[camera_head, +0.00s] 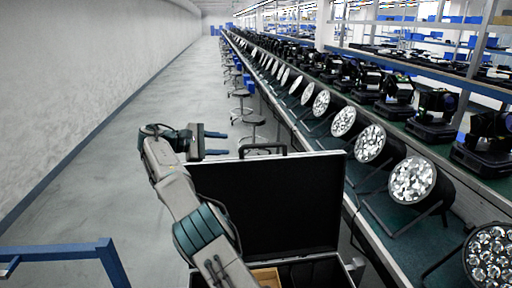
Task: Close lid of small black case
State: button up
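The black case (266,203) stands in front of me with its lid raised upright. The lid's dark inner face is toward me and a handle (262,147) shows on its top edge. The case's lower part (318,272) shows at the bottom of the picture, partly hidden by my arm and cut off by the frame edge. My gripper (222,143) is open and empty. It appears just beyond and above the lid's upper left corner, with its two fingers pointing right. I cannot tell whether it touches the lid.
A long bench (374,209) with a row of par cans (412,180) runs along the right, close to the case. Stools (252,123) stand along the bench further off. A blue rail (62,252) is at the lower left. The floor (120,180) at left is clear up to the wall.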

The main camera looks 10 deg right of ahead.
aim_at(250, 146)
jog(key=x, duration=1.3)
jog(key=shift+d+f, duration=0.1)
jog(key=shift+d, duration=0.05)
grip_shut()
